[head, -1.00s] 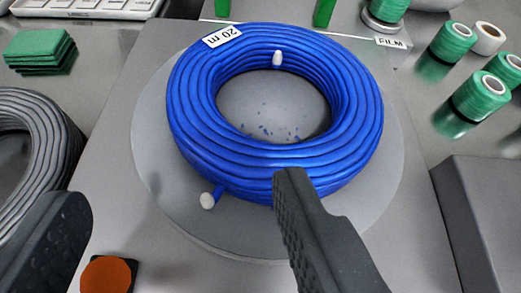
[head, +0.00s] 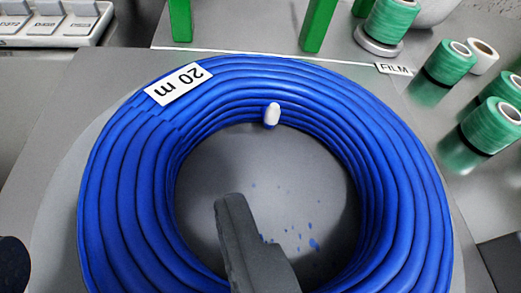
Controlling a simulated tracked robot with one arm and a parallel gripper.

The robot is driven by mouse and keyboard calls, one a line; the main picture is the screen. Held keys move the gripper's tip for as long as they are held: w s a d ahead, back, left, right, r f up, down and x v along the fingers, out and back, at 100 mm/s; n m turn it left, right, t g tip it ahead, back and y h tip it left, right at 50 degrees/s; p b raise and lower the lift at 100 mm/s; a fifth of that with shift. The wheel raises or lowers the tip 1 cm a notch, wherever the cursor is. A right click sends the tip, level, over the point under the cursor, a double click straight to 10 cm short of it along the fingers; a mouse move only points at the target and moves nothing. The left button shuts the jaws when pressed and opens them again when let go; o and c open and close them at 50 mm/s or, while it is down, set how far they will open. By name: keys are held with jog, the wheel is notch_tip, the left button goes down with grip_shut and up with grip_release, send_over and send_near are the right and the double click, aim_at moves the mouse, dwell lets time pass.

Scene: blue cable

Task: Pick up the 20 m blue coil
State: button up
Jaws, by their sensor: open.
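The blue coil (head: 130,190) lies flat on a round grey plate (head: 62,190) and fills the middle of the head view. Its white tag reading "20 m" sits on the upper left of the ring, and a white-capped cable end (head: 271,114) shows at the inner far edge. My gripper (head: 122,235) is open. Its right finger shows over the coil's central hole, and its left finger is at the lower left edge of the picture, outside the ring. The left near part of the ring lies between the fingers. Whether either finger touches the coil I cannot tell.
Green film rolls (head: 490,125) stand at the right, with a FILM label (head: 394,69) near them. Two green posts (head: 317,25) rise behind the coil. A keypad-like tray (head: 55,22) is at the far left. Small blue bits lie inside the ring.

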aim_at(128, 218)
jog(key=shift+x, duration=1.55)
jog(key=shift+d+f, duration=0.1)
grip_shut()
